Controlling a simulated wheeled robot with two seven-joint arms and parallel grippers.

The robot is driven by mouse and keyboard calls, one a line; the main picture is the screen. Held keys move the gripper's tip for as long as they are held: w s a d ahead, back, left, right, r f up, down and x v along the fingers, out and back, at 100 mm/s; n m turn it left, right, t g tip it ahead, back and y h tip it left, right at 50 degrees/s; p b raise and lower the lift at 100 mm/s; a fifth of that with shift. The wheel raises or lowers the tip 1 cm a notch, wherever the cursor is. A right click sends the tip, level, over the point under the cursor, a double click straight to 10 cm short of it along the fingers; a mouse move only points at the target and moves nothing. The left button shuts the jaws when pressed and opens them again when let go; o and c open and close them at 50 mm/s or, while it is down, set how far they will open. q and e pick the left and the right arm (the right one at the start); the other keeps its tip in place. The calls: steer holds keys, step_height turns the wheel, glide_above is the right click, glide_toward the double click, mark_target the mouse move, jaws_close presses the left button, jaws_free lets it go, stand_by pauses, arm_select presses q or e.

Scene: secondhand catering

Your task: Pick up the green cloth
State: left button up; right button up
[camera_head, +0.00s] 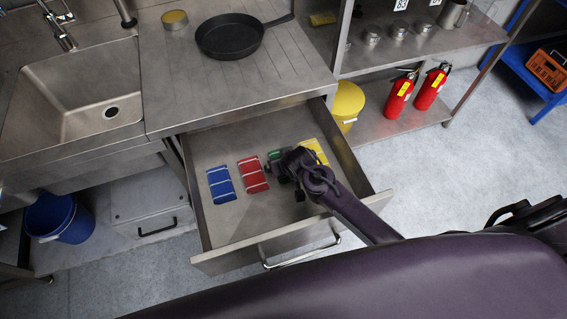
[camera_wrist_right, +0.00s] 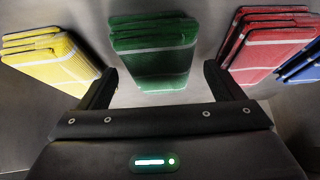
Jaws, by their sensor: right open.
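The green cloth (camera_wrist_right: 153,55) is a folded stack with pale stripes, lying in the open drawer. In the right wrist view it sits in front of and between the fingers of my right gripper (camera_wrist_right: 160,85), which is open and empty. In the head view my right gripper (camera_head: 285,178) is over the drawer and hides most of the green cloth (camera_head: 274,155); only a small part shows. I cannot tell the exact height of the fingers above the drawer floor. My left gripper does not show in either view.
The drawer (camera_head: 232,226) also holds a blue cloth (camera_head: 220,185), a red cloth (camera_head: 252,174) and a yellow cloth (camera_head: 316,151). In the wrist view, the yellow one is left and the red one right of the green. A pan (camera_head: 230,36) stands on the counter above.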

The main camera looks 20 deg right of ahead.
steer(key=c, duration=1.1)
steer(key=shift+o, duration=0.2)
steer(key=shift+r, duration=0.1)
step_height(320, 180, up, 20)
steer(key=shift+b, duration=0.35)
